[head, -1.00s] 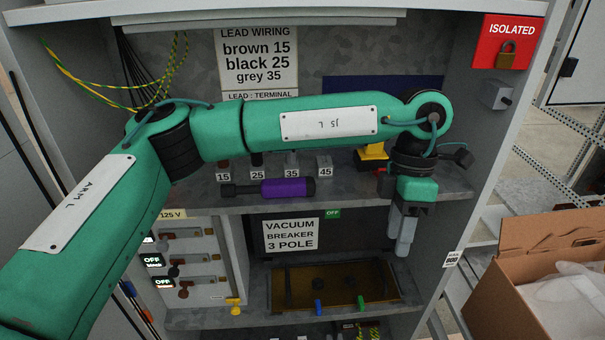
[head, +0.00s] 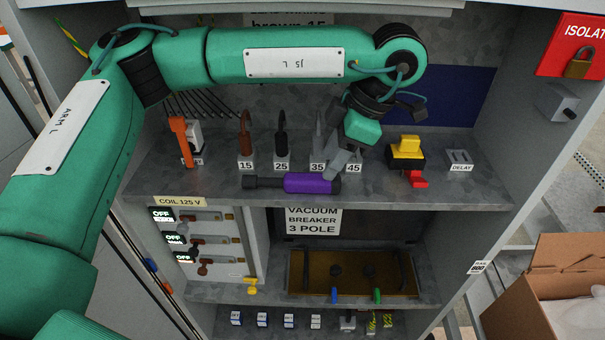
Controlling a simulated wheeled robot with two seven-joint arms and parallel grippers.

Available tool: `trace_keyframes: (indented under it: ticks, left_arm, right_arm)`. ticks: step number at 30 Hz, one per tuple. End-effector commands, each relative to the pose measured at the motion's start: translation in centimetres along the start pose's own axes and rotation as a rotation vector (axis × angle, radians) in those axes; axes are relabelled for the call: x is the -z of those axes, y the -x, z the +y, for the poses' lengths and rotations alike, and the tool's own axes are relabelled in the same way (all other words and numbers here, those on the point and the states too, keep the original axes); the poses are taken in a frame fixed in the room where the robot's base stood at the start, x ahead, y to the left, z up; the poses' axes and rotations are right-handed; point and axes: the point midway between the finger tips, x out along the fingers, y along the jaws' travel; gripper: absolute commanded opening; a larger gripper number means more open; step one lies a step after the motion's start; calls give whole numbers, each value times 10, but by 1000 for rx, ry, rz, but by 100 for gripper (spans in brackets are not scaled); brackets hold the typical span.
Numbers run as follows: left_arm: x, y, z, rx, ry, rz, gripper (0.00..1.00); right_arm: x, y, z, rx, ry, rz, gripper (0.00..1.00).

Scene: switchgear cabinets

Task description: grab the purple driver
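The purple driver (head: 310,183) lies on its side along the front of the upper shelf. Its purple handle is on the right and its dark shaft and tip are on the left. My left gripper (head: 333,170) points down at the right end of the handle, with its grey fingers in front of the lugs marked 35 and 45. I cannot tell whether the fingers touch the handle, nor how wide apart they are. The driver lies on the shelf. My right gripper is out of view.
Lugs marked 15 (head: 246,140), 25 (head: 281,145), 35 and 45 stand behind the driver. An orange-handled switch (head: 182,140) is at left, a yellow-and-red device (head: 406,155) at right. The cabinet's right wall (head: 540,130) bounds the shelf. An open box (head: 550,290) stands outside.

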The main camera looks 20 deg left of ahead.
Motion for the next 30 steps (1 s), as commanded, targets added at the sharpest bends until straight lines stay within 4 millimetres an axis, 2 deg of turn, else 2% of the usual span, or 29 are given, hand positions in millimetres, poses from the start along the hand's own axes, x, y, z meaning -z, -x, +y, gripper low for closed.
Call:
trace_keyframes:
  ticks: [3,6,11,21,30]
  left_arm:
    - [13,-4,0,2,-1,0,40]
    - [17,-7,0,1,-2,0,40]
    - [18,-14,0,2,-2,0,40]
    - [18,-50,-1,3,-3,0,40]
    - [18,-58,-1,0,-1,-1,40]
  right_arm:
    - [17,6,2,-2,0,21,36]
    - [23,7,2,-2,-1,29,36]
    - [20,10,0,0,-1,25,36]
    - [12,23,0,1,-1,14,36]
    - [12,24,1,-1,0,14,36]
